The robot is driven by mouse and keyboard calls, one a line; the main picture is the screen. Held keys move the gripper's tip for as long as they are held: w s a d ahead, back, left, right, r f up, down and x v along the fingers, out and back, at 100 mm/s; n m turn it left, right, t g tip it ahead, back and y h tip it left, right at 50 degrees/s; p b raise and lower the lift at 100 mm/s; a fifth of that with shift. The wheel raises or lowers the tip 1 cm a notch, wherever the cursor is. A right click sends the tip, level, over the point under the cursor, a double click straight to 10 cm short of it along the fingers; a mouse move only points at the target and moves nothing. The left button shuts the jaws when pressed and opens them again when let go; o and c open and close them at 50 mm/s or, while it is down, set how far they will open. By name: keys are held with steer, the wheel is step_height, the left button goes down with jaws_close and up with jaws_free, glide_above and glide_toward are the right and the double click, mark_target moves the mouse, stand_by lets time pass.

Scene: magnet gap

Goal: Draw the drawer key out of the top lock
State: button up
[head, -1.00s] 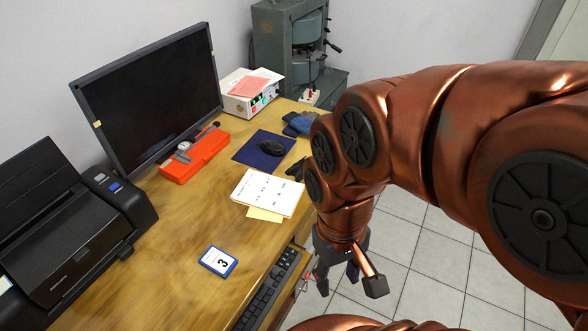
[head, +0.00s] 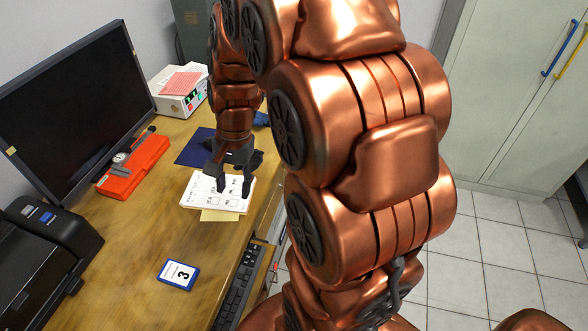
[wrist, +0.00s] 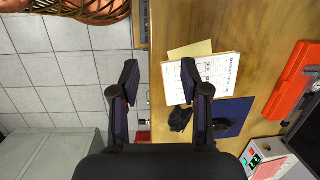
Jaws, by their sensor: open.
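A small red and pale thing (head: 275,267) shows at the desk's front side by the keyboard in the head view. It may be the key at a lock, but it is too small to tell. In the wrist view another small red spot (wrist: 142,136) lies below the desk edge; I cannot tell what it is. My gripper (head: 234,187) is open and empty over the printed sheets, well behind the red and pale thing. In the wrist view its two fingers (wrist: 159,76) stand apart, over the desk's front edge. The top lock is not clearly visible.
Tiled floor (head: 490,240) is open at right, before a cabinet (head: 510,90).

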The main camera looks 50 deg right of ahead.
steer(key=w+d+f+m+t, duration=0.1)
steer(key=w+d+f+m, duration=0.2)
steer(key=d, duration=0.3)
steer(key=w+d+f+m+b, duration=0.1)
steer(key=w+d+f+m, duration=0.15)
steer(key=d+m, duration=0.2)
steer(key=w+d+f+m+t, duration=0.1)
steer(key=w+d+f+m, duration=0.2)
steer(key=d, duration=0.4)
steer(key=d+f+m+t, duration=0.1)
steer(key=d+f+m, duration=0.3)
steer(key=d, duration=0.4)
steer(key=d+f+m+t, duration=0.1)
steer(key=d+f+m, duration=0.35)
steer(key=d, duration=0.35)
steer(key=shift+n, duration=0.4)
steer(key=shift+s+b+x, duration=0.15)
steer(key=shift+b+x, duration=1.25)
steer(key=shift+x, duration=1.1)
steer(key=shift+s+b+x, duration=0.15)
steer(key=shift+b+x, duration=1.2)
steer(key=shift+x, duration=1.15)
steer(key=shift+d+f, duration=0.1)
steer(key=shift+f, duration=0.05)
jaws_close()
